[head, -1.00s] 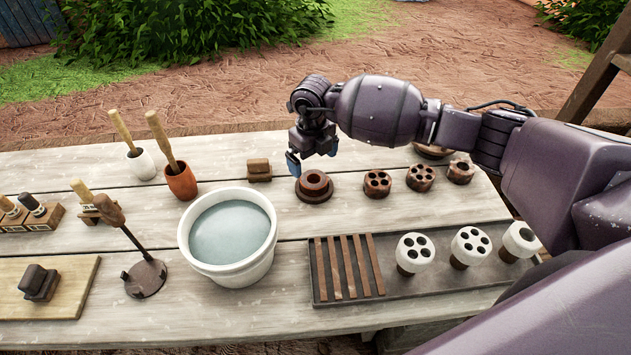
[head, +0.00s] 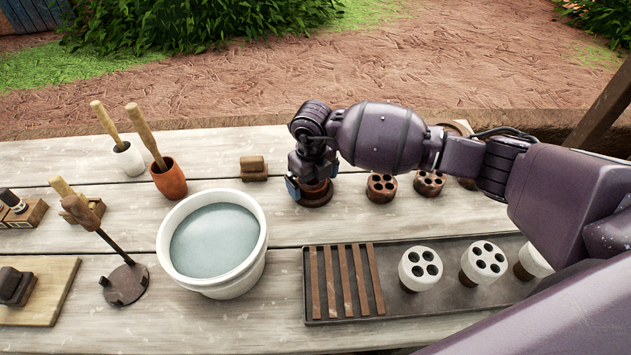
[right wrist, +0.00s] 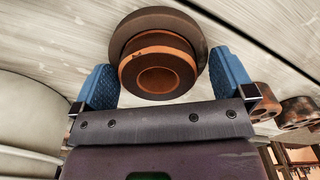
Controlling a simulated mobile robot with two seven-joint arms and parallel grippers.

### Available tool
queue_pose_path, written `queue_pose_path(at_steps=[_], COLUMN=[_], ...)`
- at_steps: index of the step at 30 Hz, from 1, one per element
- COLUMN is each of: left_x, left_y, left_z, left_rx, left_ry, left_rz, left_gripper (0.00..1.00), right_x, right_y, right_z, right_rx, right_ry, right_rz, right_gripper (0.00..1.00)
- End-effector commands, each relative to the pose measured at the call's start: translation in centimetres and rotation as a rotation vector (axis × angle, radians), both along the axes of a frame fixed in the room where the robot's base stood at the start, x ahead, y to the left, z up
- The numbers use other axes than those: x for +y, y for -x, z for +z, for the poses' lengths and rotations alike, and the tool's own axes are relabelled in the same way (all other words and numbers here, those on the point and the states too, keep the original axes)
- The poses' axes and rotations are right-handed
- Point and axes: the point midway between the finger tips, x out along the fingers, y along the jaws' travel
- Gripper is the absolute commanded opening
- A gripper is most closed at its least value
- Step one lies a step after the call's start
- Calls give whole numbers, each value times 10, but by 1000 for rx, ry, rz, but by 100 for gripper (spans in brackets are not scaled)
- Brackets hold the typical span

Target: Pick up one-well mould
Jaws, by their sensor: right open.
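The one-well mould (head: 316,187) is a reddish-brown round block with a single well, upright on a wider dark disc (head: 317,203) on the table. In the head view, my right gripper (head: 313,179) is low over it and hides most of it. In the right wrist view the mould (right wrist: 157,72) shows its well, between the two blue fingers of my open right gripper (right wrist: 164,82). There seems to be a gap on each side. My left gripper is not in view.
Brown several-well moulds (head: 381,188) stand to the right. A dark tray (head: 390,295) with slats and white-topped pieces (head: 421,268) lies in front. A white water bucket (head: 213,243) stands at front left. A small brown block (head: 254,168) is close on the left.

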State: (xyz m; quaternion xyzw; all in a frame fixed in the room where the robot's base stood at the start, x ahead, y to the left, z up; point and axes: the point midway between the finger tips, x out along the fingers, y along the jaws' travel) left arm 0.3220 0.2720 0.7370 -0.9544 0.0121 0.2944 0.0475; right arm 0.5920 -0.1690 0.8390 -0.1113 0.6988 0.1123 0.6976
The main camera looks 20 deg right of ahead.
Motion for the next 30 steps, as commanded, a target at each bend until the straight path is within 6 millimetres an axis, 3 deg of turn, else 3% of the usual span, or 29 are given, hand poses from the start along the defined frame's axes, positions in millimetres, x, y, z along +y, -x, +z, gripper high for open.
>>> queue_pose_path(at_steps=[4,15,17,25,30], left_x=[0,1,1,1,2], left_y=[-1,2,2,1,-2], left_z=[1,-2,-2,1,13], left_rx=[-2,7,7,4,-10], left_ry=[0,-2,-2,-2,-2], left_rz=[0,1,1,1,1], left_gripper=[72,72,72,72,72], right_x=[0,0,0,-2,-11], right_y=[0,0,-1,-2,-8], right_z=[1,1,2,7,31], right_rx=[-1,-1,-2,-3,-9], right_ry=[1,1,0,0,2], right_rz=[0,0,0,-1,-4], right_gripper=[100,43,38,38,38])
